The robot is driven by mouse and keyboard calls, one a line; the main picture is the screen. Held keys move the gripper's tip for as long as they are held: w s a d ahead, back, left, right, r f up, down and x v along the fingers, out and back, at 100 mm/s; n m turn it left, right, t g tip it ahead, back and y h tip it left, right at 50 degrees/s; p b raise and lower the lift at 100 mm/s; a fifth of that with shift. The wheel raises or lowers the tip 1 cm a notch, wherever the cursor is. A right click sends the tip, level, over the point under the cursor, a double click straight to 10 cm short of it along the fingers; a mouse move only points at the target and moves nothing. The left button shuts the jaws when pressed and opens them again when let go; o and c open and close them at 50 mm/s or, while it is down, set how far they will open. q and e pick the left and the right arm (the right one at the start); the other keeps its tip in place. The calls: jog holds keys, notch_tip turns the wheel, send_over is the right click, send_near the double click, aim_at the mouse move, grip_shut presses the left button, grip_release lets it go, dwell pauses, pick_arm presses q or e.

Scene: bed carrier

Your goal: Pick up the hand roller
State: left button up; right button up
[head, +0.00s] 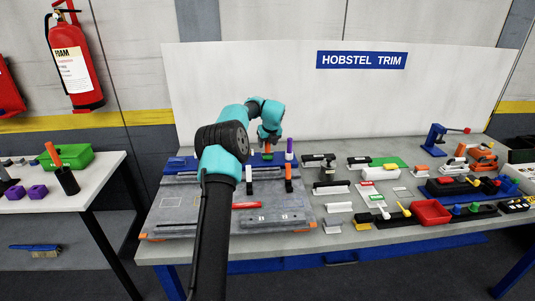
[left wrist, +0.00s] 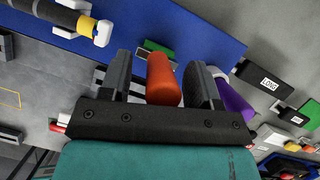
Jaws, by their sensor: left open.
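An upright orange-red handle (head: 268,147), which looks like that of the hand roller, stands at the back of the grey fixture board. My left gripper (head: 268,137) is over it, seen from behind in the head view. In the left wrist view the orange-red handle (left wrist: 163,80) lies between the two black fingers of my left gripper (left wrist: 161,82). The fingers are open, with a gap visible on the handle's left side. The handle's lower end and the roller head are not clearly visible. My right gripper is in neither view.
A purple handle (head: 289,149) stands close to the right; it also shows behind the right finger in the left wrist view (left wrist: 236,102). The blue strip (left wrist: 190,35) lies beyond. A white panel (head: 330,95) stands behind.

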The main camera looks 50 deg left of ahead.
pick_arm(q)
jog(key=shift+f, duration=0.1)
dwell(0.4)
jog(key=c, duration=1)
